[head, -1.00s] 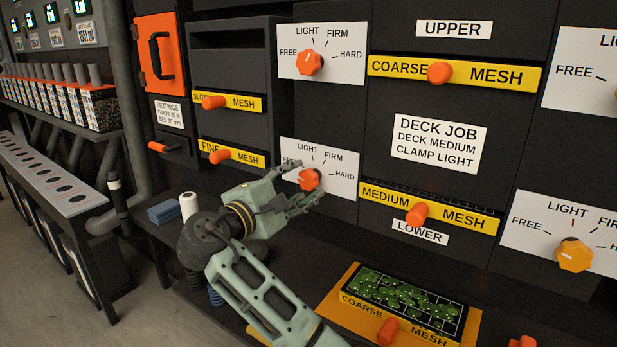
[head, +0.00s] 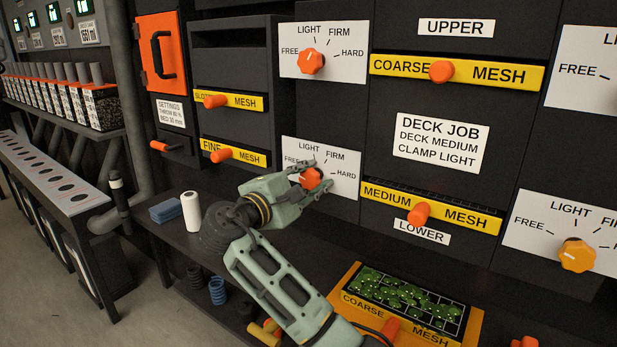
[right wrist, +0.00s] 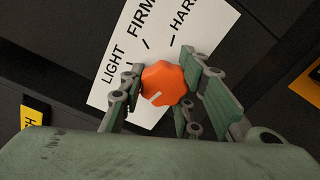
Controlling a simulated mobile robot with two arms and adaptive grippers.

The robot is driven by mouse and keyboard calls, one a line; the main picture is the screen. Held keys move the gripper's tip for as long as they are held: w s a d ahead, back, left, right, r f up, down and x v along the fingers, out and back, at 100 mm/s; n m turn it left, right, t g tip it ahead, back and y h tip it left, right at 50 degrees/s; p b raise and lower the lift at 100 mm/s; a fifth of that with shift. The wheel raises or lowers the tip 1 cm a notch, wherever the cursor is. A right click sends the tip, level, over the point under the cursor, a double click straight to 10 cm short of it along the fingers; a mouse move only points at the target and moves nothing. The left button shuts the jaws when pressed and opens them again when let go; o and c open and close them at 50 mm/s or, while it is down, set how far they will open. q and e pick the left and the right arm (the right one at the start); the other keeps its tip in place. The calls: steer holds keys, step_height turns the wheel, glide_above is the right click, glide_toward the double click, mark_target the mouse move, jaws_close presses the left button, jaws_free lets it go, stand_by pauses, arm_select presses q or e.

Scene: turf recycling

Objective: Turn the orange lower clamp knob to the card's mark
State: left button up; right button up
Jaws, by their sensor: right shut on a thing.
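The orange lower clamp knob (head: 310,178) sits on a white dial plate (head: 347,187) marked FREE, LIGHT, FIRM and HARD. My right gripper (head: 311,180) is shut on this knob, with a finger on either side of it. In the right wrist view the knob (right wrist: 165,83) shows between the fingers (right wrist: 168,92), and its white pointer line points to the lower left, away from LIGHT, FIRM and HARD. FREE is hidden there. The card (head: 441,143) reads DECK JOB, DECK MEDIUM, CLAMP LIGHT. My left gripper is not in view.
An upper orange knob (head: 311,61) sits on a similar dial above. The MEDIUM MESH tray (head: 375,197) is just right of my gripper. A COARSE MESH tray (head: 347,315) with green pieces lies below on the bench. A white roll (head: 191,211) stands at the left.

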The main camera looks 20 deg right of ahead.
steer(key=shift+r, duration=0.2)
steer(key=shift+c, duration=0.7)
steer(key=shift+m, duration=1.4)
steer(key=m+b, duration=0.2)
steer(key=m, duration=0.2)
steer(key=shift+s, duration=0.1)
steer(key=m+b, duration=0.2)
steer(key=m, duration=0.2)
steer(key=shift+d, duration=0.1)
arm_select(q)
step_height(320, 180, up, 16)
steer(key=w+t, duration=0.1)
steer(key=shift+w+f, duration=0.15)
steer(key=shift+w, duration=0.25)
arm_select(e)
steer(key=shift+r+m, duration=0.1)
steer(key=shift+m, duration=0.6)
steer(key=o, duration=1.1)
steer(key=shift+s+d, duration=0.1)
steer(key=shift+s, duration=0.05)
